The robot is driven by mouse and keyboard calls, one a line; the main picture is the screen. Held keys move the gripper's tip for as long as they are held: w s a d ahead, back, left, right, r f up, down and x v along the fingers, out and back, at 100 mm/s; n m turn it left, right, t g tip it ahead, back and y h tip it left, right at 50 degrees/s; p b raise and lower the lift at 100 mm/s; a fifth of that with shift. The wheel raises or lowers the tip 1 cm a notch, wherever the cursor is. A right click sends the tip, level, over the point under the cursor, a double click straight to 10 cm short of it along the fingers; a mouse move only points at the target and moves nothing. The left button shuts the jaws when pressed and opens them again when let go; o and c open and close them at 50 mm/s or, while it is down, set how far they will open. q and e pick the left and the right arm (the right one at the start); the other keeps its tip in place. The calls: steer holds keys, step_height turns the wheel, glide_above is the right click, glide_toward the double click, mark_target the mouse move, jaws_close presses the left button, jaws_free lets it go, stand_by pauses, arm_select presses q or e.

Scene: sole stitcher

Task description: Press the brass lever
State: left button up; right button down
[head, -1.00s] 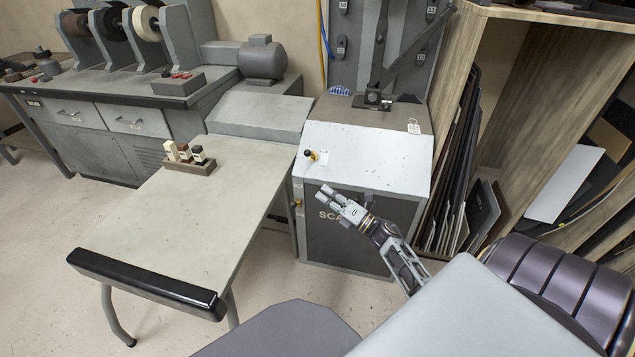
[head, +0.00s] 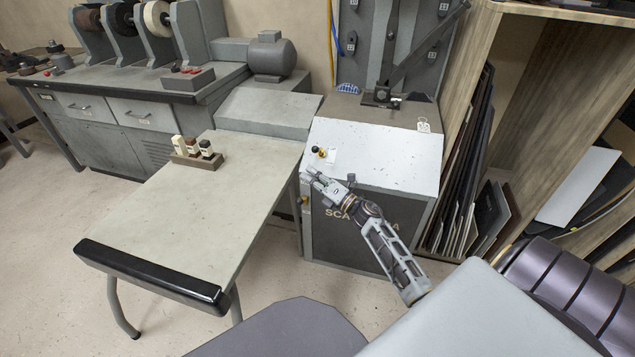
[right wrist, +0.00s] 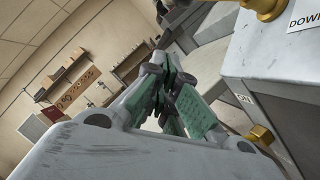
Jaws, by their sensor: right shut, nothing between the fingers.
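A brass lever with a black knob (head: 319,152) sits on the pale sloping top of the grey machine (head: 400,165), beside a small white label. In the right wrist view its brass part (right wrist: 265,8) is at the top right, beside a label reading "DOWN", partly cut off by the frame. A second, smaller brass fitting (right wrist: 262,134) is lower on the machine's side, by an "ON" label. My right gripper (head: 312,176) is shut and empty, just below and in front of the lever, apart from it. Its closed fingers (right wrist: 168,92) show in the right wrist view. My left gripper is out of view.
A grey table (head: 185,220) with a black front bar stands left of the machine and bears a small rack of bottles (head: 196,158). A wooden shelf (head: 530,110) with leaning dark sheets (head: 465,180) is close on the right. Floor (head: 265,265) shows between table and machine.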

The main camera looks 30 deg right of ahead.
mark_target(317, 151)
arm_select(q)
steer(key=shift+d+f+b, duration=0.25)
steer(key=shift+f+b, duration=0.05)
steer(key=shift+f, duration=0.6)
arm_select(e)
steer(key=w+d+r, duration=0.2)
steer(key=d, duration=0.1)
steer(key=shift+r, duration=0.1)
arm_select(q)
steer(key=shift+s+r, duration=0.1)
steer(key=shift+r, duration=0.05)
arm_select(e)
steer(key=shift+a, duration=0.1)
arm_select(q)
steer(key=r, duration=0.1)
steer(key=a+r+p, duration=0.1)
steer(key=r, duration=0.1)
arm_select(e)
steer(key=shift+r, duration=0.25)
arm_select(q)
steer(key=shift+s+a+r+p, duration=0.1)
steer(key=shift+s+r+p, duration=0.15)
steer(key=shift+p, duration=0.1)
arm_select(e)
steer(key=shift+m, duration=0.3)
